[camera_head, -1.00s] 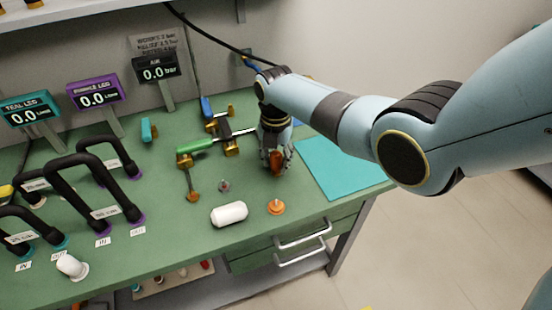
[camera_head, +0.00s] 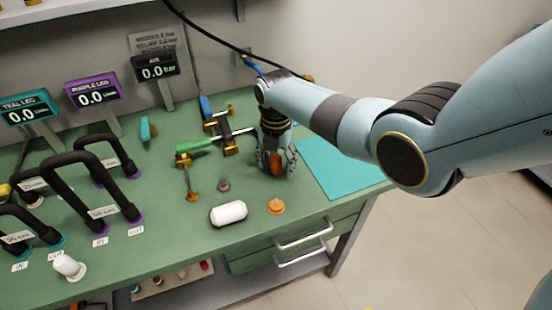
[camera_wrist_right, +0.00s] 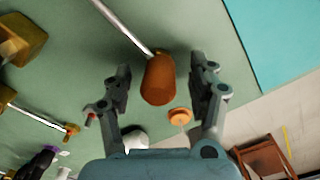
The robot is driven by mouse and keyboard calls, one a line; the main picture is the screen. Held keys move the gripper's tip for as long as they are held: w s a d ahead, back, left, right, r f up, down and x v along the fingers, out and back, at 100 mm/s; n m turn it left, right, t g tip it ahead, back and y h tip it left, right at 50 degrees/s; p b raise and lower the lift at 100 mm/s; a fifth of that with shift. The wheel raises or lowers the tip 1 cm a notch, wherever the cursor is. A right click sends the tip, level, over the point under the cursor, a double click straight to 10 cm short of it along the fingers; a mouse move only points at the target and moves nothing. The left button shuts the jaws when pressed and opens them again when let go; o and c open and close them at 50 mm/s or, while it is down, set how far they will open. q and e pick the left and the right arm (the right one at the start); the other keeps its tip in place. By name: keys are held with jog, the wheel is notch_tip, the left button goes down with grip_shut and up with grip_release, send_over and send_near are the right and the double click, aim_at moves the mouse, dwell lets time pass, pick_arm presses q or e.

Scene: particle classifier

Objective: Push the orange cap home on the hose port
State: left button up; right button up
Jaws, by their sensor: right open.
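The orange cap (camera_head: 276,206) lies on the green bench near its front edge; it also shows beyond the brown-orange handle in the right wrist view (camera_wrist_right: 180,116). My right gripper (camera_head: 275,168) is open, pointing down over the bench behind the cap. Its fingers stand apart on either side of the brown-orange handle (camera_wrist_right: 158,80), with gaps visible on both sides. A metal rod (camera_wrist_right: 122,26) runs up to this handle in the wrist view. I cannot tell which fitting is the hose port. My left gripper is out of view.
A white cylinder (camera_head: 229,213) lies left of the cap. Brass fittings with a green handle (camera_head: 198,146) stand left of my right gripper. A teal mat (camera_head: 340,167) lies to the right. Black looped hoses (camera_head: 95,180) stand at left. Open drawer handles (camera_head: 302,258) project below the bench front.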

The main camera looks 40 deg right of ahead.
aim_at(276, 157)
notch_tip(276, 157, up, 12)
dwell(0.5)
dwell(0.3)
